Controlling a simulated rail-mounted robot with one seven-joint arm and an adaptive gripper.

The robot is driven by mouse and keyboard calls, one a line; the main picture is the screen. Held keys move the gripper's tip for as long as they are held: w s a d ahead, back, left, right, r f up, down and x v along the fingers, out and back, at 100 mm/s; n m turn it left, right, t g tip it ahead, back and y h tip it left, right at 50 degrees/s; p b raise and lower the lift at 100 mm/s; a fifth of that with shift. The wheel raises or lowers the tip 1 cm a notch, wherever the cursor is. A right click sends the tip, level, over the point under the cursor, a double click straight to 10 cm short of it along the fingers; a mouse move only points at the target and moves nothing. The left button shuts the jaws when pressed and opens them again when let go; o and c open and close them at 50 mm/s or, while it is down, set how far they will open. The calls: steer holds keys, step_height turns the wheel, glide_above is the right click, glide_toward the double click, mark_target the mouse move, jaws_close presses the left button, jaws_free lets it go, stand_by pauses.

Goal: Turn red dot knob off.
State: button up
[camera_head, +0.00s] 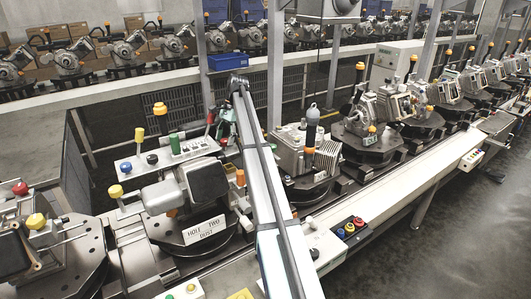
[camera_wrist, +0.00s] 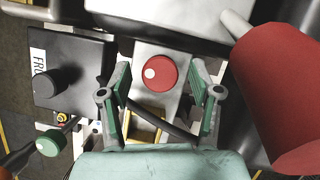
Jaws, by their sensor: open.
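The red knob (camera_wrist: 160,73) with a white dot shows in the wrist view, mounted on a pale panel (camera_wrist: 147,52). The dot sits left of the knob's middle. My gripper (camera_wrist: 160,84) is open and empty. Its two green-padded fingers stand to the left and right of the knob, with a gap visible on both sides. I cannot tell how far the fingertips are above it. In the head view my gripper (camera_head: 226,122) is small and partly hidden by my arm, and I cannot pick out the dotted knob there.
In the wrist view, a large red cylinder (camera_wrist: 275,85) stands close at the right. A black box (camera_wrist: 72,72) with a black knob and a green knob (camera_wrist: 50,143) lie left. A black cable runs below the red knob. In the head view, fixtures line the conveyor (camera_head: 400,190).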

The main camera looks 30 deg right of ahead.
steer(key=shift+f+m+b, duration=0.3)
steer(key=shift+b, duration=0.6)
